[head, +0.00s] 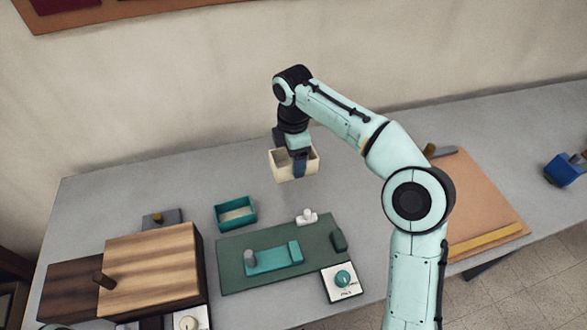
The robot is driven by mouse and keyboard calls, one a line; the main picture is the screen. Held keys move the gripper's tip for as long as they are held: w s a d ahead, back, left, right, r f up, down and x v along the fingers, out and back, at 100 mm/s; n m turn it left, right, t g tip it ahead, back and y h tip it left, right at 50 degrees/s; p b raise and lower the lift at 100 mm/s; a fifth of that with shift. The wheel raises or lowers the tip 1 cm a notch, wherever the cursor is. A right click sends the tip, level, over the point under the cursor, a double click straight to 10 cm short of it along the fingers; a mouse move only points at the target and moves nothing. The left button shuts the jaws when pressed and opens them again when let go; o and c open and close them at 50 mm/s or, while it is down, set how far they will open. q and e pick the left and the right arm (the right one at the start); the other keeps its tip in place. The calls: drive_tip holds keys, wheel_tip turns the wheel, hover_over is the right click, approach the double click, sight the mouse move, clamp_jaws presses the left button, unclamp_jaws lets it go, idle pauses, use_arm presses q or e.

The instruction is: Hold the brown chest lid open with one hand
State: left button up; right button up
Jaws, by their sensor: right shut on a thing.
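The brown chest (152,268) stands at the left of the table. Its top is light striped wood with a dark knob-like handle (104,279) at the left edge, and its right side is dark. A darker brown wooden panel or box part (68,290) lies to its left; I cannot tell whether it belongs to the chest. My right gripper (299,170) points down over the back middle of the table, shut on the wall of a small cream open box (284,170), far from the chest.
A teal tray (220,226) sits below the cream box. A green mat (230,272) carries a teal block and small parts. A white dial box (341,284) stands at its corner. An orange-brown board (485,205) lies right, with a blue object (563,171) farther right.

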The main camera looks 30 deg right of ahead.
drive_tip(key=shift+r, duration=0.75)
drive_tip(key=shift+w+a+r, duration=0.1)
drive_tip(key=shift+a+r, duration=0.1)
drive_tip(key=shift+a, duration=0.05)
drive_tip(key=w+a+f+p, duration=0.1)
drive_tip(key=a+f, duration=0.1)
drive_tip(key=a, duration=0.7)
drive_tip(key=w+a+f+p, duration=0.2)
drive_tip(key=a, duration=0.7)
drive_tip(key=shift+m, duration=0.4)
drive_tip(key=s+a+f, duration=0.1)
drive_tip(key=s+a, duration=0.1)
drive_tip(key=a, duration=0.5)
drive_tip(key=s+a+f+p, duration=0.1)
drive_tip(key=s+a, duration=0.1)
drive_tip(key=a, duration=0.5)
drive_tip(key=s+a+f, duration=0.2)
drive_tip(key=s+a, duration=0.1)
drive_tip(key=a, duration=0.5)
drive_tip(key=shift+a+f, duration=0.1)
use_arm(q)
drive_tip(key=r, duration=0.1)
drive_tip(key=w+r, duration=0.1)
drive_tip(key=r, duration=0.1)
drive_tip(key=w+r, duration=0.1)
drive_tip(key=r, duration=0.1)
drive_tip(key=shift+r, duration=0.1)
drive_tip(key=shift+c, duration=0.3)
